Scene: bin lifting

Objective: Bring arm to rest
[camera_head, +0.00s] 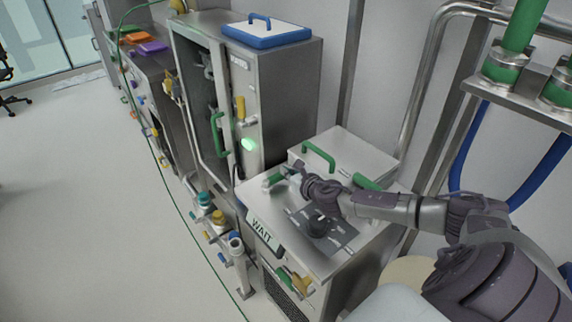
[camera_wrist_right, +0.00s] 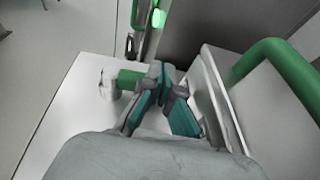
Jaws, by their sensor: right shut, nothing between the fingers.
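My right arm comes in from the right in the head view and reaches over the steel machine with the WAIT label (camera_head: 262,231). My right gripper (camera_head: 290,172) is shut and empty, just above the machine's top, beside a green-and-metal fitting (camera_head: 272,180). In the right wrist view the gripper (camera_wrist_right: 164,76) shows its fingers together, close to the green fitting (camera_wrist_right: 130,78); I cannot tell whether they touch. My left gripper is not in view.
A green handle (camera_head: 318,153) stands on the machine's raised rear part. A tall steel cabinet (camera_head: 285,90) with a blue-rimmed lid (camera_head: 265,33) is at the back. Pipes and a shelf (camera_head: 535,95) are at right. The floor (camera_head: 90,200) at left is clear.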

